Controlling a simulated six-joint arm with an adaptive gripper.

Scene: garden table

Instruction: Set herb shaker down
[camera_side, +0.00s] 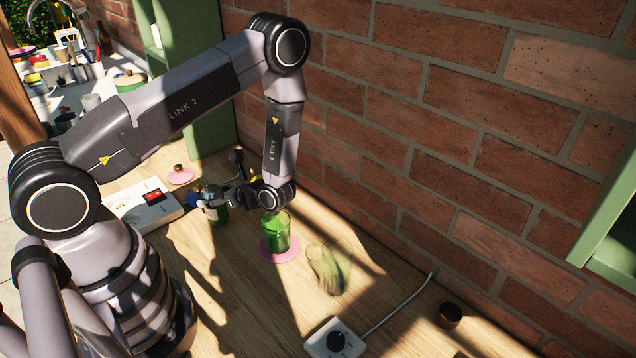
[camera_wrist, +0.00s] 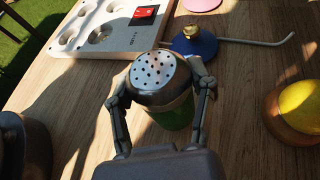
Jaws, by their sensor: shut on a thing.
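The herb shaker (camera_side: 216,211) is a small green glass jar with a pale label and a metal lid; in the wrist view its perforated silver lid (camera_wrist: 160,75) faces the camera. My gripper (camera_wrist: 163,88) reaches sideways and is shut on it, one finger on each side. The shaker looks upright. It is low over the wooden table (camera_side: 215,275); whether its base touches the wood cannot be told. In the side view the fingers are small and partly hidden around the jar.
A white power strip (camera_side: 145,208) with a red switch and a blue item (camera_wrist: 196,45) lie close by. A green glass (camera_side: 277,232) on a pink coaster (camera_side: 284,259) stands right of the shaker. Clear glasses (camera_side: 330,268) are farther right. A brick wall (camera_side: 465,140) bounds the back.

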